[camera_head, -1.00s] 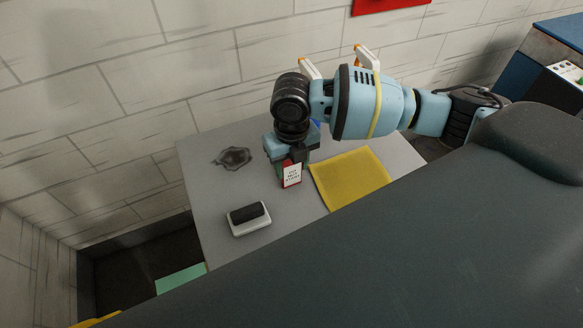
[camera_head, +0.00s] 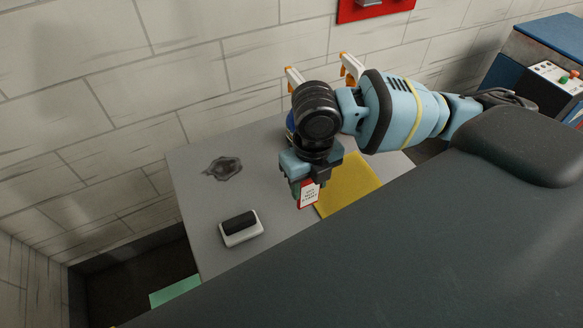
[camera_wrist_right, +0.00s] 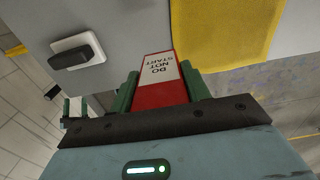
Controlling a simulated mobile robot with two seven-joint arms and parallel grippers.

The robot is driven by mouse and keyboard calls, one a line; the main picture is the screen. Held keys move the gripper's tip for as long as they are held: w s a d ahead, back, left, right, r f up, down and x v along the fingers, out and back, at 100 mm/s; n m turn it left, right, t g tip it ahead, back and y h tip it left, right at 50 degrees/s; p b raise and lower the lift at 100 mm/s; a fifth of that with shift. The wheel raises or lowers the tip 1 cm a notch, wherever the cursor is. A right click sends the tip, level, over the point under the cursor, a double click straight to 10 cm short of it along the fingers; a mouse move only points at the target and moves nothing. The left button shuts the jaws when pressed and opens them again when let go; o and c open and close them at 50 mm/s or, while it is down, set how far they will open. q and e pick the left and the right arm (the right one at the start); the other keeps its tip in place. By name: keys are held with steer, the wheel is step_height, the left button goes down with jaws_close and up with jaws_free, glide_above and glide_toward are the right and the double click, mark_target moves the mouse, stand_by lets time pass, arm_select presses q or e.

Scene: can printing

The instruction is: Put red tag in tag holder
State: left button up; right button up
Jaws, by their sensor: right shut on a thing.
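The red tag (camera_head: 309,196) has a white label reading "DO NOT START". My right gripper (camera_head: 304,184) is shut on it and holds it over the grey table, in front of the yellow mat's left part. In the right wrist view the tag (camera_wrist_right: 158,82) sticks out from between the green fingers of the right gripper (camera_wrist_right: 160,88), with the label outward. I cannot tell for sure which thing is the tag holder; a red panel (camera_head: 374,9) on the wall is cut by the top edge. My left gripper is not in view.
On the grey table (camera_head: 205,215) lie a white block with a black top (camera_head: 240,228), a dark ragged patch (camera_head: 223,168) and a yellow mat (camera_head: 350,184). Two white-and-orange pieces (camera_head: 350,68) show behind my arm. A blue machine with buttons (camera_head: 535,65) stands at right.

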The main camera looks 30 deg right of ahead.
steer(key=s+d, duration=0.1)
steer(key=s, duration=0.6)
steer(key=shift+s+d+r, duration=0.25)
steer(key=shift+d+r, duration=0.1)
steer(key=shift+d, duration=0.05)
